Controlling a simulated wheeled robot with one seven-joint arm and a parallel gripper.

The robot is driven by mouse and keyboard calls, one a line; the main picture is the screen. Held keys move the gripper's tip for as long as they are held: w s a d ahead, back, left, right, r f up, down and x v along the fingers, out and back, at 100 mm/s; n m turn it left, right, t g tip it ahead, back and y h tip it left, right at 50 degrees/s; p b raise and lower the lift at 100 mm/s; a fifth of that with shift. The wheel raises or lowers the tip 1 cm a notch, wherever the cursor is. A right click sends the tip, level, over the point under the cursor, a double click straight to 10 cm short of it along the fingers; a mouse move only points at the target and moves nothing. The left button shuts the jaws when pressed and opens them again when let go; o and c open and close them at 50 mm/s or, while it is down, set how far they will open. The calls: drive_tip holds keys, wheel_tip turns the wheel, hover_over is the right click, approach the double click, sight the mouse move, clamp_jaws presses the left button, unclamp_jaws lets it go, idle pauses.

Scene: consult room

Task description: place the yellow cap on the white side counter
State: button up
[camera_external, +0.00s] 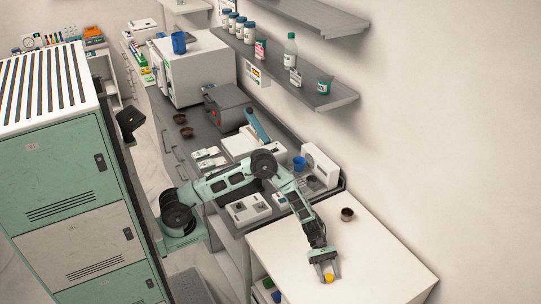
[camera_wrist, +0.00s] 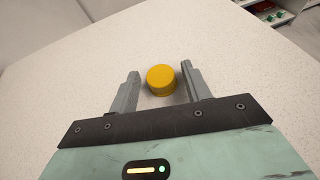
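The yellow cap (camera_wrist: 161,80) is a short round cap on the speckled white surface in the wrist view. It also shows small in the external view (camera_external: 328,278), at the tip of my gripper, over the white side counter (camera_external: 375,262). My gripper (camera_wrist: 159,82) has its two fingers apart, one on each side of the cap. A gap shows between the cap and the left finger; the right finger is closer, and I cannot tell if it touches. The cap looks upright and appears to rest on the white side counter (camera_wrist: 75,75).
A dark brown cup (camera_external: 347,214) stands on the white counter, behind my gripper. A grey bench (camera_external: 228,158) with devices and a blue cup (camera_external: 299,163) adjoins the counter. Shelves (camera_external: 300,85) with bottles hang above the bench. The counter's right part is clear.

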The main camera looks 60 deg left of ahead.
drive_tip(key=shift+r, duration=0.2)
drive_tip(key=b+v, duration=0.2)
drive_tip(key=v, duration=1)
drive_tip(key=shift+f, duration=0.1)
